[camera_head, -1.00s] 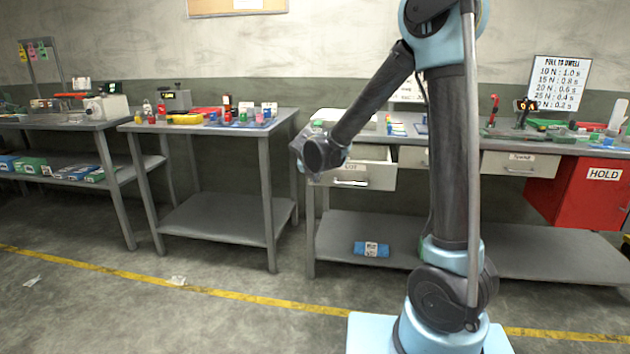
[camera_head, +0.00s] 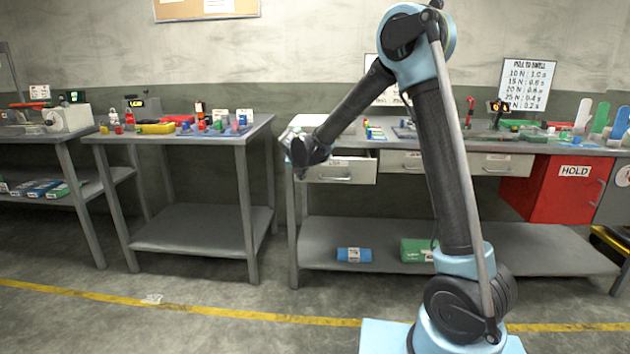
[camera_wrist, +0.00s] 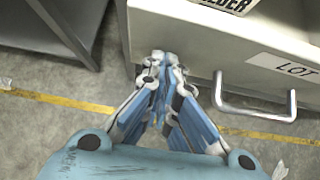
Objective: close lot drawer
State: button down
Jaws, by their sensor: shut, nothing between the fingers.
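The lot drawer (camera_head: 360,171) is a pale drawer at the left end of the right-hand bench. In the head view it stands out from the bench front, partly open. In the wrist view its front (camera_wrist: 198,72) fills the upper right, with a LOT label (camera_wrist: 290,70) and a metal bar handle (camera_wrist: 255,115). My gripper (camera_wrist: 158,60) is shut and empty, with its tips close to the left edge of the drawer front, left of the handle. I cannot tell whether they touch it. In the head view my gripper (camera_head: 297,155) partly covers the drawer's left end.
Closed-looking drawers (camera_head: 500,164) sit farther right, then a red HOLD cabinet (camera_head: 570,190). A blue pack (camera_head: 353,255) and a green box (camera_head: 417,250) lie on the lower shelf. Another table (camera_head: 190,138) stands left across a gap. The floor in front is clear.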

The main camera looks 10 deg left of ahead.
jog(key=w, duration=0.4)
jog(key=w+a, duration=0.1)
jog(key=w, duration=0.9)
jog(key=shift+a, duration=0.15)
jog(key=shift+w+a, duration=0.1)
jog(key=shift+w, duration=0.35)
jog(key=shift+r, duration=0.1)
